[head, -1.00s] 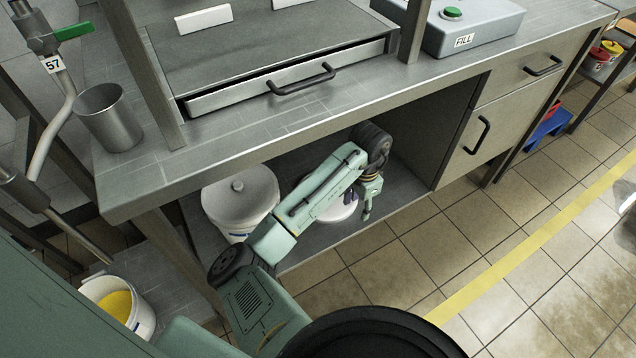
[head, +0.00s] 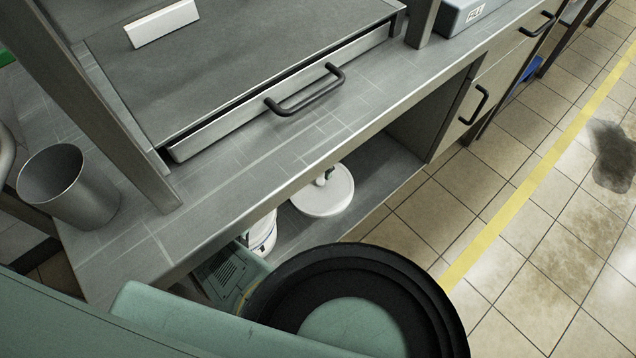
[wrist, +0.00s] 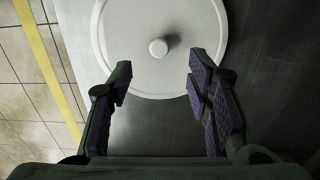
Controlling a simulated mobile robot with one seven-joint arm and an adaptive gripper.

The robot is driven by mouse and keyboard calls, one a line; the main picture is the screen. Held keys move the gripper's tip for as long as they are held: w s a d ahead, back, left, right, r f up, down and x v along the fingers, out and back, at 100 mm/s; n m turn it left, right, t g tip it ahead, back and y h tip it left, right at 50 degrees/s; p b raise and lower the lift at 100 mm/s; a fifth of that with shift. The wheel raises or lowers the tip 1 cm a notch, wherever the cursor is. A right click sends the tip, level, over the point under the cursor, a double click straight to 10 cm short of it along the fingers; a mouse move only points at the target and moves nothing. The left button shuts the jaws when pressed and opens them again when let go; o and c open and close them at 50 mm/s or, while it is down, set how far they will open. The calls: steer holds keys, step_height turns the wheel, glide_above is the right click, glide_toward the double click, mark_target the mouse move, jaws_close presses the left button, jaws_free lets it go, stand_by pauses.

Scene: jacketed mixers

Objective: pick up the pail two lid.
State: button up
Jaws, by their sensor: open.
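A round white lid (head: 323,198) with a small central knob shows on the lower shelf under the bench in the head view. It fills the upper middle of the wrist view (wrist: 125,40), with its knob (wrist: 158,48) just ahead of the fingers. My gripper (wrist: 160,66) is open and empty, its two dark, purple-padded fingers spread either side of the knob's line, over the lid's near edge. I cannot tell the height gap.
A white pail (head: 262,235) stands left of the lid, mostly hidden. The bench top (head: 240,165) overhangs the shelf, with a drawer handle (head: 305,90) above. A metal cup (head: 68,187) stands at left. Tiled floor (head: 440,205) is open to the right.

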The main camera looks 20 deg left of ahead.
mark_target(320, 181)
step_height(320, 181, down, 8)
steer(key=shift+r, duration=0.1)
stand_by(0.4)
steer(key=shift+c, duration=0.2)
jaws_close()
